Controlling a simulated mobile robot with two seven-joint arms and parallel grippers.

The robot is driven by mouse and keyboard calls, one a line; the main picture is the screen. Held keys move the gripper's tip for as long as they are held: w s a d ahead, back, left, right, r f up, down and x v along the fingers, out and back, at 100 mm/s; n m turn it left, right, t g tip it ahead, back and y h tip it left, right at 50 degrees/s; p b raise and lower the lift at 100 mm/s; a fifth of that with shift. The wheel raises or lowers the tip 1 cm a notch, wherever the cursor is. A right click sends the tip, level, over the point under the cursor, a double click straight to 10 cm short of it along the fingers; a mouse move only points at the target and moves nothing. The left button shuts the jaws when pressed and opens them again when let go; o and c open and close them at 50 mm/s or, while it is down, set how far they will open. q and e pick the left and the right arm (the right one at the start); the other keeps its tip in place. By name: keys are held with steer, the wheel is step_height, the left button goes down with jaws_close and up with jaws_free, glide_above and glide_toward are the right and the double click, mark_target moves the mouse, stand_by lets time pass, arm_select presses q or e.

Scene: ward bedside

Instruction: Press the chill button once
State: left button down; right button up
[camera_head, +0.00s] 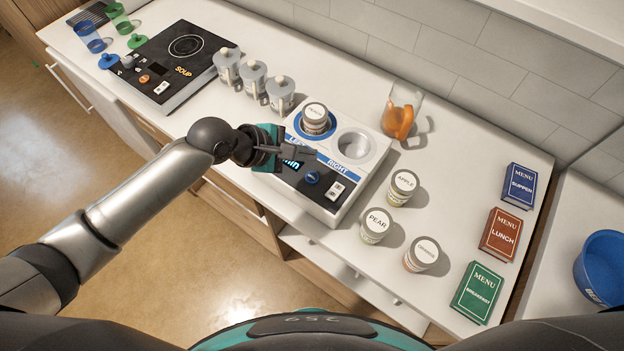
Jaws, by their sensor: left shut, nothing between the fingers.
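A white two-well appliance (352,185) stands on the counter, with LEFT and RIGHT labels and a dark front panel. I cannot read which control is marked chill. A lidded jar (315,117) sits in the left well; the right well (354,145) is empty. My left gripper (314,154) is shut and empty, over the panel's upper edge by the labels. It hides part of the panel, and I cannot tell whether it touches. My right gripper is not in view.
Labelled jars (376,225) stand right of the appliance, with menu books (500,235) further right. An orange-filled pitcher (399,119) stands behind. Grey lidded cups (253,78) and a soup cooker (172,62) are to the left. A blue bowl (600,265) is at far right.

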arm_select(q)
steer(key=b, duration=0.4)
glide_above(307, 179)
step_height(307, 179, down, 5)
steer(key=shift+w+r, duration=0.1)
steer(key=shift+f+b, duration=0.3)
steer(key=shift+f, duration=0.1)
steer(key=shift+f, duration=0.1)
stand_by(1.4)
steer(key=shift+f, duration=0.35)
steer(key=shift+f, duration=0.45)
stand_by(0.5)
steer(key=shift+p, duration=0.3)
steer(key=shift+r+p, duration=0.85)
steer(key=shift+p, duration=0.3)
